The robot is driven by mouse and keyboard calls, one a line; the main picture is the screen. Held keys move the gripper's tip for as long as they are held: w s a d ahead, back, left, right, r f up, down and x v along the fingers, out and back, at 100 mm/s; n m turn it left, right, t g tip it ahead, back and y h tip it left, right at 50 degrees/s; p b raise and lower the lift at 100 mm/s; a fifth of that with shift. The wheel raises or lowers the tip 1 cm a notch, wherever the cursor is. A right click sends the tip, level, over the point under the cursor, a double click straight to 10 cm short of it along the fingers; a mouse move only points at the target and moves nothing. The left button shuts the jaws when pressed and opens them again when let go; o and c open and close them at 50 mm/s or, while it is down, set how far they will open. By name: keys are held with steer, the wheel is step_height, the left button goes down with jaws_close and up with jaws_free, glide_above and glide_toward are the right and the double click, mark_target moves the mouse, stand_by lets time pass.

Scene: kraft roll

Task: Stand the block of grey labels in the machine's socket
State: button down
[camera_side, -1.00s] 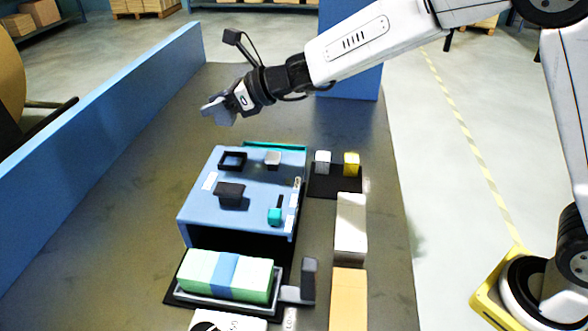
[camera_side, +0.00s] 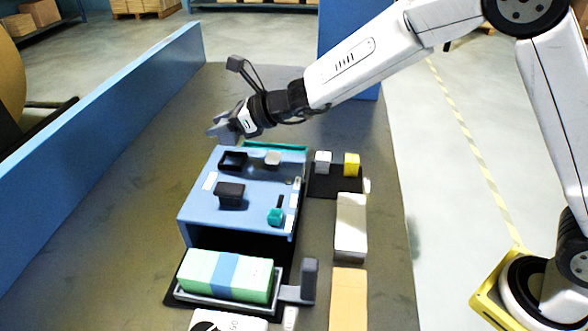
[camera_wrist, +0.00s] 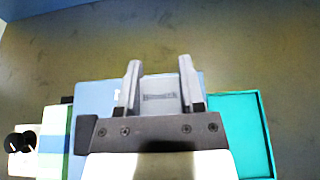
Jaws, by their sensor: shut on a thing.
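The machine (camera_side: 205,215) is a blue box on the dark bench. Its socket (camera_side: 232,168) looks like a black square frame at the back left of its top; I cannot pick it out in the wrist view. My gripper (camera_side: 217,130) is above and just behind the socket, apart from the machine. In the wrist view my gripper (camera_wrist: 160,85) is shut on the block of grey labels (camera_wrist: 159,98), a grey piece with a dark printed mark. In the side view the block is too small to tell from the fingers.
A black tray (camera_side: 335,185) right of the machine holds a white block (camera_side: 323,158) and a yellow block (camera_side: 351,160). A teal tray (camera_wrist: 240,115) lies behind the machine. Black and teal parts stand on its top. A green-banded bundle (camera_side: 205,272) lies in front. A blue wall (camera_side: 100,145) runs along the left.

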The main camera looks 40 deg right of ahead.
mark_target(223, 141)
steer(key=shift+f, duration=1.95)
steer(key=shift+f, duration=0.85)
stand_by(1.4)
steer(key=shift+c, duration=0.7)
jaws_free()
steer(key=shift+v, duration=3.9)
steer(key=shift+d, duration=0.1)
